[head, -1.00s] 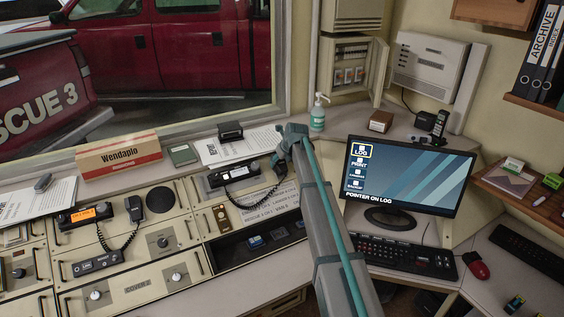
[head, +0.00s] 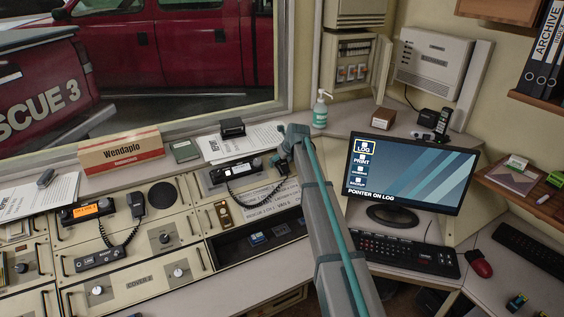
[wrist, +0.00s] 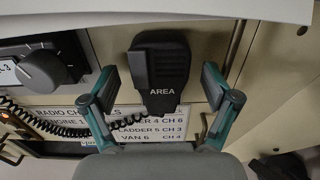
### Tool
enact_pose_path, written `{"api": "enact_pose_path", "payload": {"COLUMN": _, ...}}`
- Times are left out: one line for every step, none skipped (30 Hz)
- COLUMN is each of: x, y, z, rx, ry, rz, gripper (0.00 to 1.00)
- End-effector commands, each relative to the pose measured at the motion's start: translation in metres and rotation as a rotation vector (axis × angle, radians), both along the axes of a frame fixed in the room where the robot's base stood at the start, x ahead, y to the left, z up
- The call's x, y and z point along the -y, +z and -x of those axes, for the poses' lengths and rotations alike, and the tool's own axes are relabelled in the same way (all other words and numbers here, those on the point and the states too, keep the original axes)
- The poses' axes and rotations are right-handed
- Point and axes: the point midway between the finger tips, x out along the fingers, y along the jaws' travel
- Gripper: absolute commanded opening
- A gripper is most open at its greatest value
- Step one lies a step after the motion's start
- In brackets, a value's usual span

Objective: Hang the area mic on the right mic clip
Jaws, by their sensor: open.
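The area mic (wrist: 160,62), black and marked AREA, is upright against the console panel in the wrist view, its coiled cord (wrist: 35,110) running off to the left. My gripper (wrist: 158,88) is open, with one finger on each side of the mic and a visible gap on both sides. The cord (head: 262,195) leaves the right radio (head: 233,172).
Another mic (head: 137,203) hangs farther left beside a lit radio (head: 92,210). A channel list card (wrist: 150,128) is below the area mic. A pale ledge (wrist: 190,12) overhangs it. A monitor (head: 410,175) and sanitizer bottle (head: 320,110) stand to the right.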

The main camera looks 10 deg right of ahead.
Motion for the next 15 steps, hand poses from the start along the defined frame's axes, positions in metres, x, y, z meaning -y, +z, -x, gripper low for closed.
{"api": "enact_pose_path", "payload": {"x": 0.000, "y": 0.000, "z": 0.000, "rx": -0.001, "ry": 0.000, "rz": 0.000, "gripper": 0.87}}
{"api": "enact_pose_path", "payload": {"x": 0.000, "y": 0.000, "z": 0.000, "rx": -0.001, "ry": 0.000, "rz": 0.000, "gripper": 0.87}}
{"api": "enact_pose_path", "payload": {"x": 0.000, "y": 0.000, "z": 0.001, "rx": -0.001, "ry": 0.000, "rz": 0.000, "gripper": 0.87}}
{"api": "enact_pose_path", "payload": {"x": 0.000, "y": 0.001, "z": 0.001, "rx": 0.000, "ry": 0.000, "rz": 0.000, "gripper": 0.87}}
{"api": "enact_pose_path", "payload": {"x": 0.001, "y": 0.002, "z": 0.002, "rx": 0.000, "ry": 0.000, "rz": 0.000, "gripper": 0.87}}
{"api": "enact_pose_path", "payload": {"x": 0.001, "y": 0.005, "z": 0.003, "rx": 0.000, "ry": 0.000, "rz": 0.000, "gripper": 0.87}}
{"api": "enact_pose_path", "payload": {"x": 0.002, "y": 0.007, "z": 0.005, "rx": 0.001, "ry": 0.000, "rz": 0.000, "gripper": 0.87}}
{"api": "enact_pose_path", "payload": {"x": 0.002, "y": 0.010, "z": 0.007, "rx": 0.001, "ry": -0.001, "rz": 0.000, "gripper": 0.87}}
{"api": "enact_pose_path", "payload": {"x": 0.003, "y": 0.015, "z": 0.010, "rx": 0.002, "ry": -0.001, "rz": 0.000, "gripper": 0.87}}
{"api": "enact_pose_path", "payload": {"x": 0.004, "y": 0.018, "z": 0.012, "rx": 0.002, "ry": -0.001, "rz": 0.000, "gripper": 0.87}}
{"api": "enact_pose_path", "payload": {"x": 0.004, "y": 0.022, "z": 0.015, "rx": 0.001, "ry": -0.001, "rz": 0.000, "gripper": 0.87}}
{"api": "enact_pose_path", "payload": {"x": 0.006, "y": 0.028, "z": 0.019, "rx": 0.001, "ry": -0.001, "rz": 0.000, "gripper": 0.87}}
{"api": "enact_pose_path", "payload": {"x": 0.007, "y": 0.033, "z": 0.022, "rx": 0.002, "ry": -0.001, "rz": 0.000, "gripper": 0.87}}
{"api": "enact_pose_path", "payload": {"x": 0.008, "y": 0.038, "z": 0.025, "rx": 0.002, "ry": -0.001, "rz": 0.000, "gripper": 0.87}}
{"api": "enact_pose_path", "payload": {"x": 0.009, "y": 0.045, "z": 0.029, "rx": 0.002, "ry": -0.001, "rz": 0.000, "gripper": 0.87}}
